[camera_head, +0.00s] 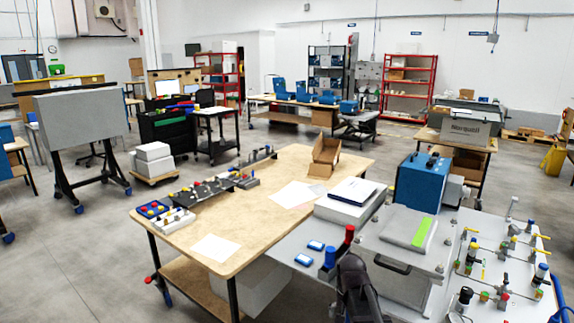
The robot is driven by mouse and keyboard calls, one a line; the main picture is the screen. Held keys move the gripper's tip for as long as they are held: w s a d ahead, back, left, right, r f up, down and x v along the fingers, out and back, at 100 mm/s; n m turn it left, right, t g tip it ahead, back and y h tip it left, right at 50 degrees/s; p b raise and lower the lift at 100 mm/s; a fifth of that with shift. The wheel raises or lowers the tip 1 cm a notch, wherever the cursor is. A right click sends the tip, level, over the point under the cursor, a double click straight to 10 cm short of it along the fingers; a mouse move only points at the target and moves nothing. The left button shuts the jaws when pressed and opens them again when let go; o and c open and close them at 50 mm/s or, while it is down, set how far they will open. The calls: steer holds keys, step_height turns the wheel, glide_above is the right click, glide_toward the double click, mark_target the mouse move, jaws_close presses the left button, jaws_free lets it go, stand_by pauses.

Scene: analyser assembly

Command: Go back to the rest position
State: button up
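A dark shape at the bottom edge, right of the middle, looks like my gripper (356,288). It is in front of the grey analyser panel (325,228), left of a metal cover with a black handle (393,264). Its fingertips cannot be made out, so I cannot tell whether it is open or shut, or whether it holds anything. No wrist view is given. The panel carries a blue box (422,182), a grey lid with a green strip (406,230) and a red and blue upright part (336,254).
A wooden table (262,228) with papers, an open cardboard box (325,153) and small parts adjoins the panel. Valves and fittings (500,257) stand on the panel's right side. Grey floor (75,265) is clear at left. Shelves and benches stand farther back.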

steer(key=s+f+n+b, duration=0.2)
steer(key=s+f+n, duration=0.1)
steer(key=s, duration=0.7)
steer(key=shift+f+n, duration=0.2)
steer(key=shift+n, duration=0.4)
